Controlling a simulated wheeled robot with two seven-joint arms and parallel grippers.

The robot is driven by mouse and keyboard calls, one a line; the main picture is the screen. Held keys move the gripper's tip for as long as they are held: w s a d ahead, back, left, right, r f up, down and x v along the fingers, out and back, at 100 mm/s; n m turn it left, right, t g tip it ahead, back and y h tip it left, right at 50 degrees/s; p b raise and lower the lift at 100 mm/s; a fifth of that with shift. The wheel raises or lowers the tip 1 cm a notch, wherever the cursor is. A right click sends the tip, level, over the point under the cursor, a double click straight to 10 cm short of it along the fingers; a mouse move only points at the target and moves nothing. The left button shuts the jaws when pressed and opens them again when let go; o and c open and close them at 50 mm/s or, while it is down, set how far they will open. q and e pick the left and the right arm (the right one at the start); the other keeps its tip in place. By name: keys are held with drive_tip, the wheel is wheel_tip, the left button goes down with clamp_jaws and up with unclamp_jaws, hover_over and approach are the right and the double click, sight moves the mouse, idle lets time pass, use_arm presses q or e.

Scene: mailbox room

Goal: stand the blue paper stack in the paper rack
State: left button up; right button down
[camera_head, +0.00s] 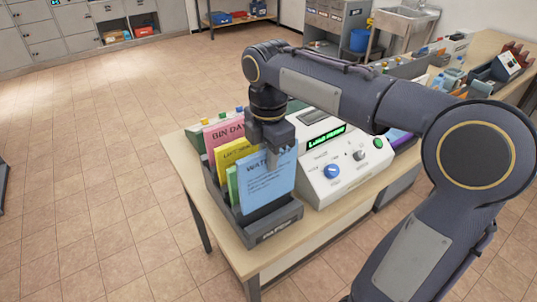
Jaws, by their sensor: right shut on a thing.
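The blue paper stack (268,184) is upright, its printed face toward me, at the front of the dark grey paper rack (279,228). Its lower edge is at the rack's front part; I cannot tell whether it touches the rack floor. My right gripper (272,150) is shut on the top of the blue stack, coming down from above. Behind it in the rack stand a pink stack (222,133), a yellow stack (232,152) and a green one (232,186). My left gripper is not in view.
A white device (345,168) with a green display and knobs stands right of the rack, close to it. The rack sits near the wooden table's (184,158) left end. More items line the table farther right. The tiled floor at left is clear.

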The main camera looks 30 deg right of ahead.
sight(268, 185)
drive_tip(key=shift+f+b, duration=1.25)
drive_tip(key=shift+f, duration=0.95)
drive_tip(key=shift+f+b, duration=1.5)
drive_tip(key=shift+f, duration=0.75)
drive_tip(key=c, duration=1.3)
unclamp_jaws()
